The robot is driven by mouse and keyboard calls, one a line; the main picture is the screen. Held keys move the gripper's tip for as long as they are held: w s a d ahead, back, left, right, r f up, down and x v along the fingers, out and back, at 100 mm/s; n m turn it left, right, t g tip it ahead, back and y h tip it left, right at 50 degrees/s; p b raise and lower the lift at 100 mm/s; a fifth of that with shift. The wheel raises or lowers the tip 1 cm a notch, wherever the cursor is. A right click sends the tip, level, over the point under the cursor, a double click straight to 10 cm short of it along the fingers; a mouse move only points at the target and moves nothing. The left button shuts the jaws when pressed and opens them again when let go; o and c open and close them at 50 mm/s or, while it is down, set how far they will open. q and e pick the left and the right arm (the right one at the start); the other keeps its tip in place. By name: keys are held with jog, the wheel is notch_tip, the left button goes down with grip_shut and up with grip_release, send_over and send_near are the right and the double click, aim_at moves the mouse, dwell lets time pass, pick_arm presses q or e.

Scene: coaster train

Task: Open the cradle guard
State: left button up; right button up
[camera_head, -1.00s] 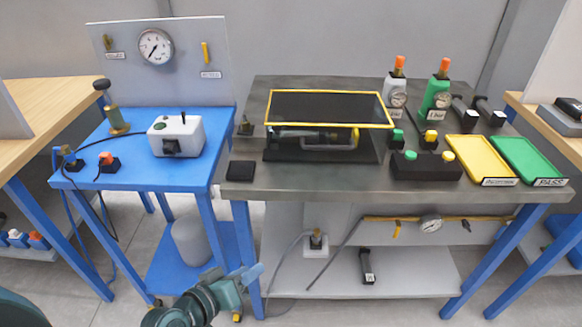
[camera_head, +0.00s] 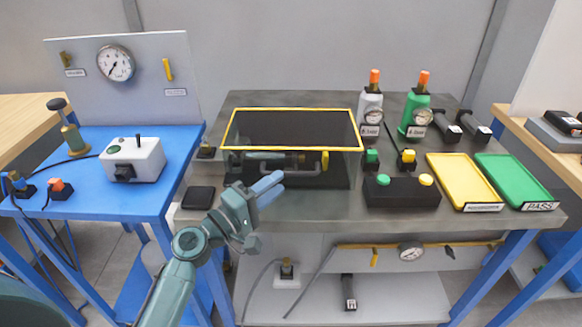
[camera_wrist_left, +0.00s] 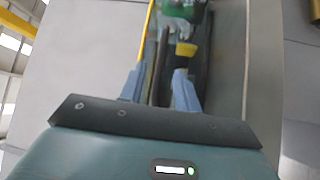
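The cradle guard (camera_head: 290,130) is a dark see-through panel in a yellow frame, lying over the cradle (camera_head: 290,172) on the grey table. A grey fitting with a yellow upright part (camera_head: 325,160) shows under its front edge. My left gripper (camera_head: 281,184) is in front of the cradle, left of its middle, below the guard's front edge. In the left wrist view its two blue fingers (camera_wrist_left: 158,88) stand apart with nothing clearly held between them. A yellow-ended piece (camera_wrist_left: 186,50) shows beyond them, blurred. My right gripper is not in view.
A black box with green and yellow buttons (camera_head: 402,192) stands right of the cradle. Yellow (camera_head: 464,182) and green (camera_head: 514,180) trays lie farther right. A black pad (camera_head: 198,198) lies left of my gripper. Two orange-topped bottles (camera_head: 371,105) stand behind.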

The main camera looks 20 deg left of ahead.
aim_at(291, 174)
pick_arm(q)
jog(key=p+x, duration=0.1)
jog(key=x, duration=0.4)
jog(key=shift+w+d, duration=0.15)
jog(key=shift+w, duration=0.15)
jog(key=shift+c, duration=0.5)
grip_shut()
